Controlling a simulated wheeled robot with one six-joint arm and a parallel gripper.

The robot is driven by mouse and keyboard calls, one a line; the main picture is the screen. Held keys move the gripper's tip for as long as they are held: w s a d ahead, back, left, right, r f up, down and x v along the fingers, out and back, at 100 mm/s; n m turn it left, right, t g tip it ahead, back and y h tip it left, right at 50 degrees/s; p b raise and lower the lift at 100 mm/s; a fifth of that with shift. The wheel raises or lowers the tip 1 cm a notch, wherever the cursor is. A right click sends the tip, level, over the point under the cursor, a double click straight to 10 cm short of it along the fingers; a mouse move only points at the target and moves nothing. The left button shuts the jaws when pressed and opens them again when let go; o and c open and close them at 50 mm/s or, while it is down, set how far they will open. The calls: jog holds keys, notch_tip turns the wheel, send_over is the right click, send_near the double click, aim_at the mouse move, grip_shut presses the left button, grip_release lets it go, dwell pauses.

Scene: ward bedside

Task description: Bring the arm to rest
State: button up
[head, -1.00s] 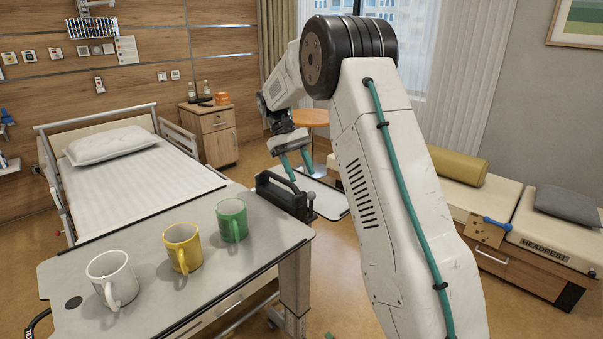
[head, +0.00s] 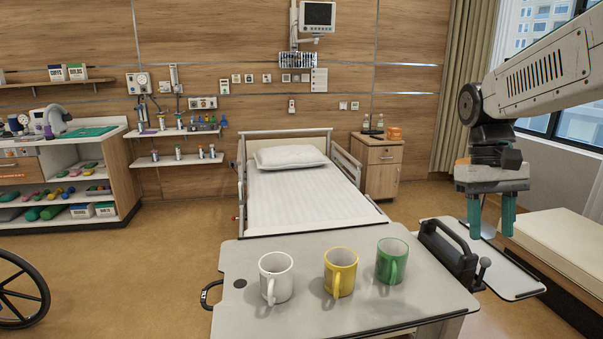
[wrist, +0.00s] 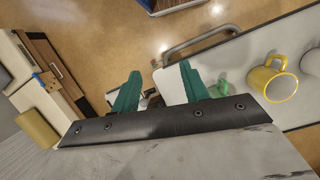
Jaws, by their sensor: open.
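My gripper (head: 490,237) hangs at the right in the head view, with its green fingers pointing down and apart. It is open, and I see nothing held between the fingers.
A white mug (head: 275,276), a yellow mug (head: 340,272) and a green mug (head: 391,260) stand in a row on the table. Behind is a bed (head: 300,200) with a pillow. A wheelchair wheel (head: 20,290) is at far left. Open floor (head: 130,270) lies left of the table.

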jog(key=s+a+f+t, duration=0.2)
jog(key=s+a, duration=0.1)
jog(key=s, duration=0.7)
jog(key=s+a+f+t, duration=0.2)
jog(key=s+a+f, duration=0.1)
jog(key=s, duration=0.7)
jog(key=shift+s+a+n+t+y, duration=0.15)
jog(key=shift+a+n+t+y, duration=0.15)
jog(key=shift+a+t+y, duration=0.15)
